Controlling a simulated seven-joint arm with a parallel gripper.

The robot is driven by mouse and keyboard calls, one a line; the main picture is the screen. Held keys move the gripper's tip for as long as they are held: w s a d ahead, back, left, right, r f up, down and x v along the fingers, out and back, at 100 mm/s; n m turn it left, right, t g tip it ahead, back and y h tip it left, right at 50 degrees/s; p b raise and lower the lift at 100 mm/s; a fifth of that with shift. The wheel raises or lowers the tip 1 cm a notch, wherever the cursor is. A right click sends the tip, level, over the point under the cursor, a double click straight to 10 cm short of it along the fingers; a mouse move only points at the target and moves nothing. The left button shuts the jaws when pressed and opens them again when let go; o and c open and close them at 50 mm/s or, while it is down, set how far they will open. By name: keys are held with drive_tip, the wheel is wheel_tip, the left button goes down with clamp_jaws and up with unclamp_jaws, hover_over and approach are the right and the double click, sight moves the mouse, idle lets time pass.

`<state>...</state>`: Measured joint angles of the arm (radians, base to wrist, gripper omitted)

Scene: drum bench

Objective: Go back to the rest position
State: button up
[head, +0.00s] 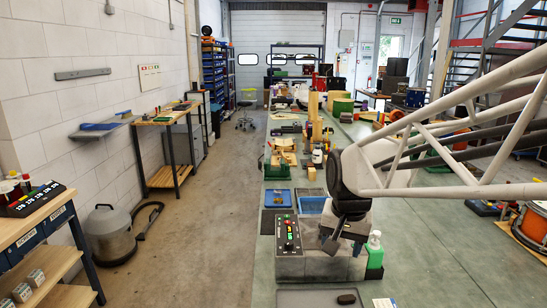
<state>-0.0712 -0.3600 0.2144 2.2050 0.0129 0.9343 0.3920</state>
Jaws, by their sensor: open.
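My gripper (338,238) is at the right of centre in the head view, below the dark round wrist joint. It points down over a grey block-like unit (290,268) near the front of the long bench (425,262). The jaws are open, and I see nothing held in them. The fingertips are small and dark against the unit, so I cannot tell whether they touch it. My white truss-like arm reaches in from the right edge. No marker for a rest position shows.
A control panel (288,234) with buttons is left of my gripper. A green bottle (375,256) stands close on its right. A grey tray (296,299) with a dark object (346,299) lies in front. Blue trays (278,197) lie behind. The bench's right side is mostly clear.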

drive_tip(key=s+d+f+n, duration=0.1)
drive_tip(key=s+d, duration=0.1)
drive_tip(key=s, duration=0.7)
drive_tip(key=s+d+n, duration=0.2)
drive_tip(key=s, duration=0.7)
drive_tip(key=shift+s+f+n+t, duration=0.2)
drive_tip(key=shift+f+n+t, duration=0.1)
drive_tip(key=shift+f+t, duration=0.1)
